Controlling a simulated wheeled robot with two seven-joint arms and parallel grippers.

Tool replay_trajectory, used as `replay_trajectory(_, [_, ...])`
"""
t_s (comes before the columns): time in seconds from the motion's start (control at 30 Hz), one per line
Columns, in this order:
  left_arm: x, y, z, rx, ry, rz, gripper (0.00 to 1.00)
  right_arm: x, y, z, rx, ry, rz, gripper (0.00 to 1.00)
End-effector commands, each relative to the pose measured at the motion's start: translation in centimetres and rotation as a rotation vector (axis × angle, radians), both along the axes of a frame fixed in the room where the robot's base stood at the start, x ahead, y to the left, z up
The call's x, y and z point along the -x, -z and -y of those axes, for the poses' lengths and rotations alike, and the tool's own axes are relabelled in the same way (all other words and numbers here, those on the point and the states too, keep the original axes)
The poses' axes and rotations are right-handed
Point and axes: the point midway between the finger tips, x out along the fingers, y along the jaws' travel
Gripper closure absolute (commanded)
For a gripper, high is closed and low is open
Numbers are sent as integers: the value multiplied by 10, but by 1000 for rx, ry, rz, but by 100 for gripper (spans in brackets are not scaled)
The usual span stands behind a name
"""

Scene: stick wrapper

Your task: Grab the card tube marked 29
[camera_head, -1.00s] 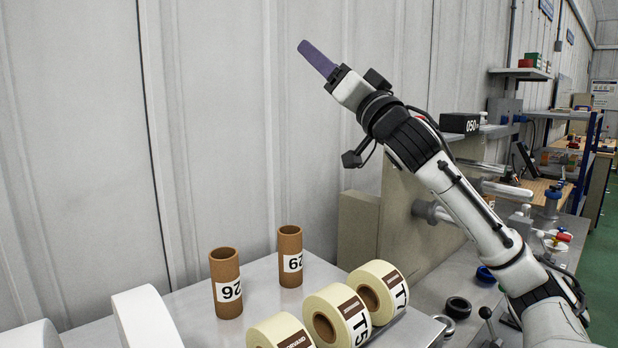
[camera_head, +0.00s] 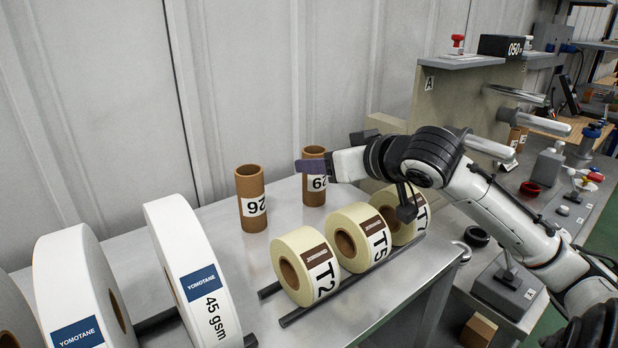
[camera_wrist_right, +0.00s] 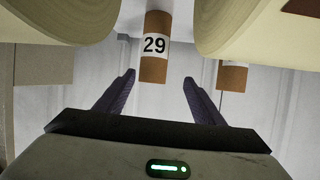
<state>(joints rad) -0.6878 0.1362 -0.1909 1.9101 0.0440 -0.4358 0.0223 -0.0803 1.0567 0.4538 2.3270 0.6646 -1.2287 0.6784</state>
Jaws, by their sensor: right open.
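The card tube marked 29 (camera_head: 314,195) stands upright on the grey table in the head view, partly covered by my right gripper (camera_head: 308,166). In the right wrist view the tube (camera_wrist_right: 154,68) shows its white label reading 29, ahead of the fingers and roughly centred between their tips. My right gripper (camera_wrist_right: 159,79) is open, with nothing between its purple fingers; whether it touches the tube cannot be told. My left gripper is not in view.
A second brown tube (camera_head: 251,212) stands just left. Cream rolls, T2 (camera_head: 291,245), T5 (camera_head: 343,217) and T7 (camera_head: 388,200), lie in front on dark rails. Large white rolls (camera_head: 190,260) stand left. The wall (camera_head: 260,80) is close behind.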

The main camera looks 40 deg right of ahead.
Motion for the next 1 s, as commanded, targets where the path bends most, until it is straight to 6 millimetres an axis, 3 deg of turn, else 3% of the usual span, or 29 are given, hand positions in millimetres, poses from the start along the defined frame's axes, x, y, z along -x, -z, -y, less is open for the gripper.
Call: replay_trajectory(1.0, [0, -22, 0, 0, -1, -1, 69, -94, 33, 34, 33, 5, 5, 38])
